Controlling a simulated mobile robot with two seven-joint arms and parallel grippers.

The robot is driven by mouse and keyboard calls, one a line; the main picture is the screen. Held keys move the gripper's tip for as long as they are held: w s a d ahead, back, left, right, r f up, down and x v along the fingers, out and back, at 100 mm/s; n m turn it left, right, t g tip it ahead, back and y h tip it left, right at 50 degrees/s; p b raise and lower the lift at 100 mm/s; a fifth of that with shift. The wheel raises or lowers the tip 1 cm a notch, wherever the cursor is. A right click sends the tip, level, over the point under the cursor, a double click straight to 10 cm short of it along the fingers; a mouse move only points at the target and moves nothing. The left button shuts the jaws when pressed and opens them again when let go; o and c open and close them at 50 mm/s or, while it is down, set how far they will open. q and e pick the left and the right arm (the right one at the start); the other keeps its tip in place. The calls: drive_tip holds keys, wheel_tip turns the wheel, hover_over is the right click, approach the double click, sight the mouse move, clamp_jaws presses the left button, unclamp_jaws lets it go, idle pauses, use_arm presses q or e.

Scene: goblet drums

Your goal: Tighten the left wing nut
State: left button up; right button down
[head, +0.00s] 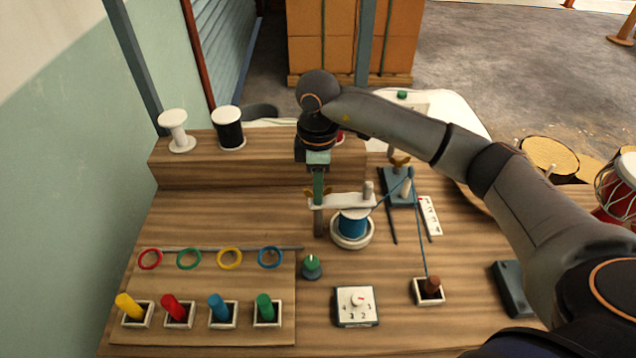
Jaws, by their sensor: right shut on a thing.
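My right gripper (319,190) reaches down from above, its arm coming in from the right. It is shut on the left wing nut (309,193), a brass-coloured nut at the left end of a white crossbar (345,202). The fingers hide most of the nut. The crossbar sits above a blue spool (353,224) in a round white base. Another brass wing nut (400,161) shows behind, by a blue-grey block (398,187). My left gripper is not in view.
A blue cord runs from the spool past the block to a brown peg (432,284) in a white box. A numbered dial box (356,305) and a green knob (311,266) stand in front. Coloured rings and pegs are at the left. White and black spools (228,129) stand on the rear ledge.

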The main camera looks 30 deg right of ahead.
drive_tip(key=shift+m, duration=0.3)
drive_tip(key=c, duration=0.7)
unclamp_jaws()
wheel_tip(320, 180, up, 12)
drive_tip(key=shift+r, duration=0.25)
idle(0.5)
